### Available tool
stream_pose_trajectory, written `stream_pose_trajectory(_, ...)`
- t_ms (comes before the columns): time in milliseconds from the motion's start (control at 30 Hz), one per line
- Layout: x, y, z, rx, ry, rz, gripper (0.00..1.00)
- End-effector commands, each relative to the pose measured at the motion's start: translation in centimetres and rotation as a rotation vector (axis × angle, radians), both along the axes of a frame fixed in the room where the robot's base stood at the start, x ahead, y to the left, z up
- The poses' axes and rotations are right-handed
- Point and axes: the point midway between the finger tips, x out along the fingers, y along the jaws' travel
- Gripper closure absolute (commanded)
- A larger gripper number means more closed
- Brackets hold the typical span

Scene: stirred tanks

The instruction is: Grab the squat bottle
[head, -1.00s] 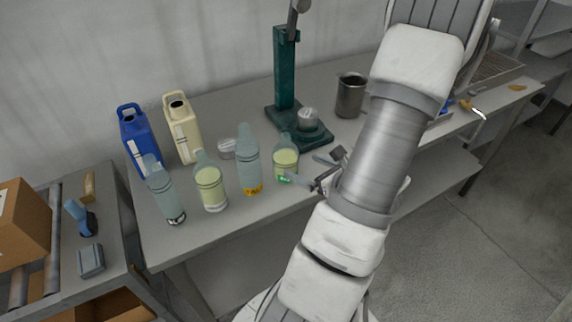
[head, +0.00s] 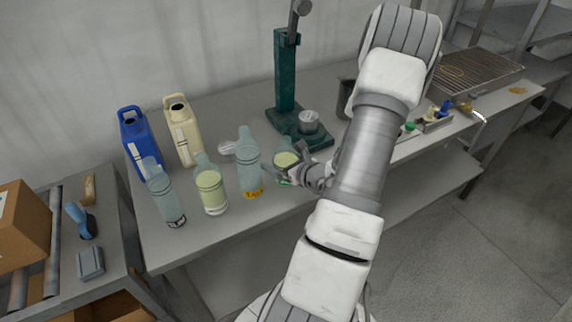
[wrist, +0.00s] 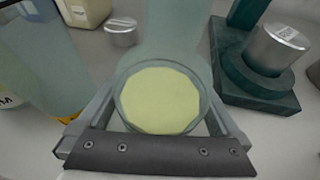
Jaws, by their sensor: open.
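A squat clear bottle with pale yellow-green liquid (head: 285,160) stands near the front edge of the bench, partly hidden by my gripper (head: 284,175). In the wrist view the same squat bottle (wrist: 162,100) fills the middle. My gripper's fingers lie on its left and right sides, open around it; I cannot tell whether either finger touches it. A second bottle with similar yellow-green liquid (head: 211,192) stands further left. A taller clear bottle with a yellow label low down (head: 249,165) stands between the two, close to my gripper's left side.
Another tall clear bottle (head: 166,193), a blue jug (head: 137,140) and a cream jug (head: 182,133) stand left. A green stand (head: 287,90) with a metal weight (head: 308,122) is just behind the squat bottle. A small metal tin (head: 227,149) sits behind the bottles.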

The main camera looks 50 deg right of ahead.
Motion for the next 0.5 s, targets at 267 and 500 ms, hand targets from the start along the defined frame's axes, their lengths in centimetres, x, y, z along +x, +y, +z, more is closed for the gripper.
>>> stream_pose_trajectory(267, -0.03, 0.00, 0.01, 0.000, 0.000, 0.000, 0.20)
stream_pose_trajectory(500, -0.05, 0.01, 0.02, 0.000, 0.000, 0.000, 0.63)
